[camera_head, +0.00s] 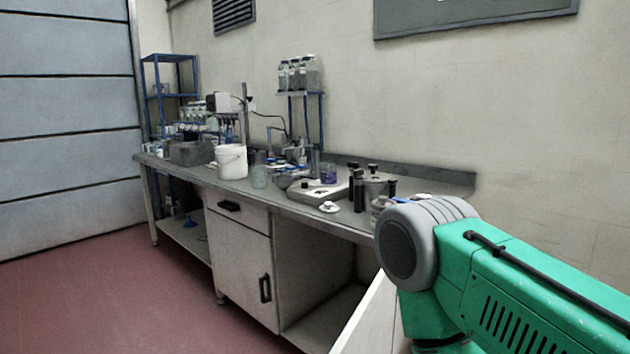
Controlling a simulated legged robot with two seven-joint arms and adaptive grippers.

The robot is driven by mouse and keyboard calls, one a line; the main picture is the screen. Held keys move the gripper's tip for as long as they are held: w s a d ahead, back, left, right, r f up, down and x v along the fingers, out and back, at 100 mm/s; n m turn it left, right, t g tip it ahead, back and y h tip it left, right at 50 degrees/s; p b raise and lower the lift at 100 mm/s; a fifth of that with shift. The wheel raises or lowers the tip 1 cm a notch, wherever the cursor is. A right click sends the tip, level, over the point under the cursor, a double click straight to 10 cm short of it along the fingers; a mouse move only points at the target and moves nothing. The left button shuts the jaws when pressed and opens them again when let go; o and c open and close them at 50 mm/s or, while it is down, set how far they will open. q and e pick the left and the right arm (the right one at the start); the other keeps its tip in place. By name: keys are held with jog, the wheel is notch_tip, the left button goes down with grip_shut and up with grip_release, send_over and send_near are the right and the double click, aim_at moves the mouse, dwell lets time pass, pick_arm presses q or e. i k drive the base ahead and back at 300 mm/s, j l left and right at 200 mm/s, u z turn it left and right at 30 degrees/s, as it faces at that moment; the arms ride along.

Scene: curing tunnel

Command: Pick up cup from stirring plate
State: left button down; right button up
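A light-coloured flat device that looks like the stirring plate (305,194) sits near the front edge of the lab bench, in the middle of the picture. A small see-through cup with bluish contents (328,174) stands upright at its back right; at this size I cannot tell whether it rests on the plate or just behind it. A green and grey link of my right arm fills the lower right and hides the bench's right end. Neither of my grippers shows, and nothing of my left arm is in view.
The long grey bench (240,190) runs along the wall. A white bucket (231,162), a glass jar (259,177), dark bottles (358,190) and a small white item (329,207) crowd it. Blue racks (306,115) rise at the back. The red floor (130,295) at left is clear.

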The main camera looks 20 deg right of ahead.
aim_at(328, 168)
jog(key=i+j, duration=0.2)
jog(key=j, duration=0.15)
jog(key=i+j+z, duration=0.1)
jog(key=i+j, duration=0.35)
jog(key=j, duration=0.25)
jog(key=i+j+z, duration=0.1)
jog(key=j, duration=0.25)
jog(key=i+j, duration=0.3)
